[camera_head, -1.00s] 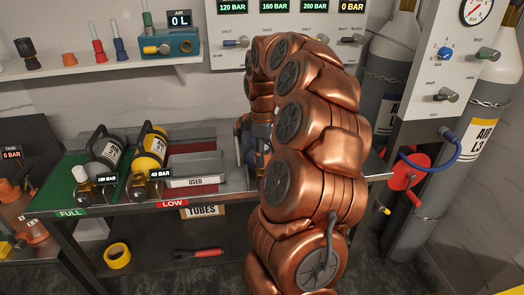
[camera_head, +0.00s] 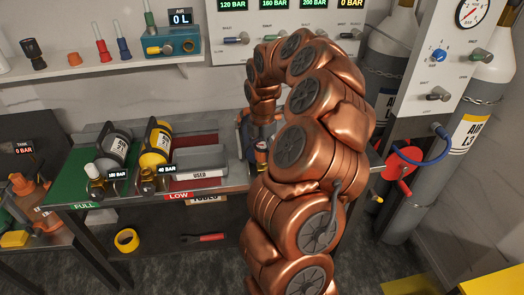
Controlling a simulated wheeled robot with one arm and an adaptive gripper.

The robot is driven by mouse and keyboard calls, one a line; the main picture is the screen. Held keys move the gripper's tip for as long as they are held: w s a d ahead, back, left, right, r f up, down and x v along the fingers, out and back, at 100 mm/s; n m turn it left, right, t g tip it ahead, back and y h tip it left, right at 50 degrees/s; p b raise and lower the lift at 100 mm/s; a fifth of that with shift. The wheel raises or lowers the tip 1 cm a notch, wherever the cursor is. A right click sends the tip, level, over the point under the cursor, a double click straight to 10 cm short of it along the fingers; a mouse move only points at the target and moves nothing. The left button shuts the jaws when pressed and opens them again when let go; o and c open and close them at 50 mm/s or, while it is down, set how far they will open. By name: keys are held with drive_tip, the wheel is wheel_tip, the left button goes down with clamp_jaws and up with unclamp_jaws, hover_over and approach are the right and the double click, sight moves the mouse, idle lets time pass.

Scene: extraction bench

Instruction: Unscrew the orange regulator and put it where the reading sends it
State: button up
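My copper arm reaches over the bench and bends down behind itself at its right part. My gripper's end is mostly hidden; I cannot make out its fingers. A dark-blue and orange piece (camera_head: 262,156) shows just below my wrist, partly covered by my arm; I cannot tell whether it is the orange regulator or whether I hold it. The bench has a green FULL area (camera_head: 62,185) and a red LOW area (camera_head: 207,138).
A grey cylinder (camera_head: 115,146) and a yellow cylinder (camera_head: 157,145) lie on the bench, with tags reading 180 BAR and 40 BAR. A wall panel (camera_head: 232,22) shows pressure readings. Yellow tape (camera_head: 126,240) lies on the lower shelf.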

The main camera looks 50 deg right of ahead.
drive_tip(key=shift+o, duration=1.1)
